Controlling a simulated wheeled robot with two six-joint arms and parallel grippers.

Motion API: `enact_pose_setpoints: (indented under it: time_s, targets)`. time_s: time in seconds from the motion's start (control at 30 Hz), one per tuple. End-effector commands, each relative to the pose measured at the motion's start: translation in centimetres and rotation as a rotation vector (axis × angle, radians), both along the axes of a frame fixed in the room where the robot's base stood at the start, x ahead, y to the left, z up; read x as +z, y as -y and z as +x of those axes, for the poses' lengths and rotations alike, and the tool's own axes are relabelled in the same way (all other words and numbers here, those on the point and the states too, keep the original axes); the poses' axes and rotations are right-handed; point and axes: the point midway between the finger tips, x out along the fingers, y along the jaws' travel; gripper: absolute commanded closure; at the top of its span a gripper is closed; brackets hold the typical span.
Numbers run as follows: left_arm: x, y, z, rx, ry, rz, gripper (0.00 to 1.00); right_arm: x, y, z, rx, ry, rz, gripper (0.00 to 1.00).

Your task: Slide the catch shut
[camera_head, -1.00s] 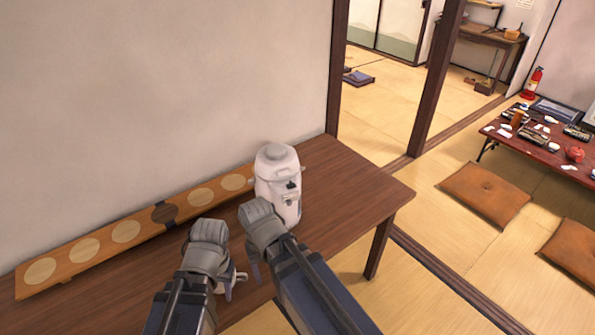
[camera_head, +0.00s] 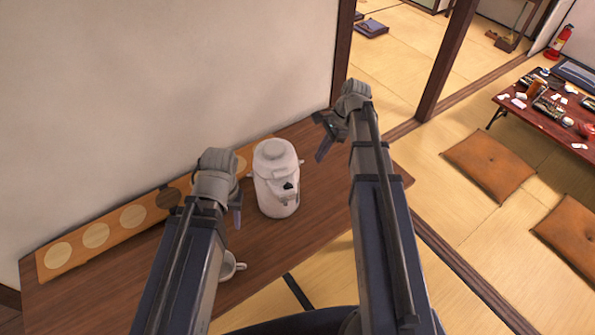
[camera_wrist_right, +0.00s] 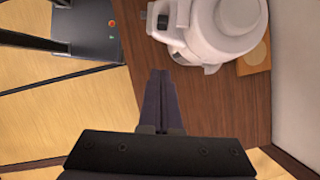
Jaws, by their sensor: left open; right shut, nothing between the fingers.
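A white dispenser pot (camera_head: 275,180) stands upright on the brown table, with a small dark catch-like part (camera_head: 289,186) on its front. It also shows in the right wrist view (camera_wrist_right: 218,35), with a dark part (camera_wrist_right: 162,20) at its side. My left gripper (camera_head: 237,207) is left of the pot and apart from it, open; its fingers show only partly. My right gripper (camera_head: 322,138) is right of the pot, raised above the table and apart from it. In the right wrist view its fingers (camera_wrist_right: 160,85) are together, with nothing between them.
A white cup (camera_head: 230,267) stands on the table (camera_head: 130,283), partly behind my left arm. A long board with pale round spots (camera_head: 75,255) lies along the wall. Table space right of the pot is clear. Cushions (camera_head: 488,163) and a low table (camera_head: 540,115) are farther right.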

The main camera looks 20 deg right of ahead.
Motion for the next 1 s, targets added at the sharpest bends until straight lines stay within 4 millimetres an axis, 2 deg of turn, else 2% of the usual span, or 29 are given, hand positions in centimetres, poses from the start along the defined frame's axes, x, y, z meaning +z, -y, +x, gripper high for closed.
enact_pose_setpoints:
  time_s: [0.23,0.37,1.0]
  targets:
    - [-0.1,0.0,0.0,0.0,0.0,0.0,0.56,-0.2,0.0,0.0,0.002,0.0,-0.001,1.0]
    - [-1.0,0.0,0.0,-0.001,0.0,0.0,0.56,-1.0,-0.3,0.0,0.004,0.001,-0.001,1.0]
    - [-9.8,0.0,0.0,-0.015,-0.001,0.002,0.56,-9.9,-3.7,-0.3,0.005,0.001,-0.002,1.0]
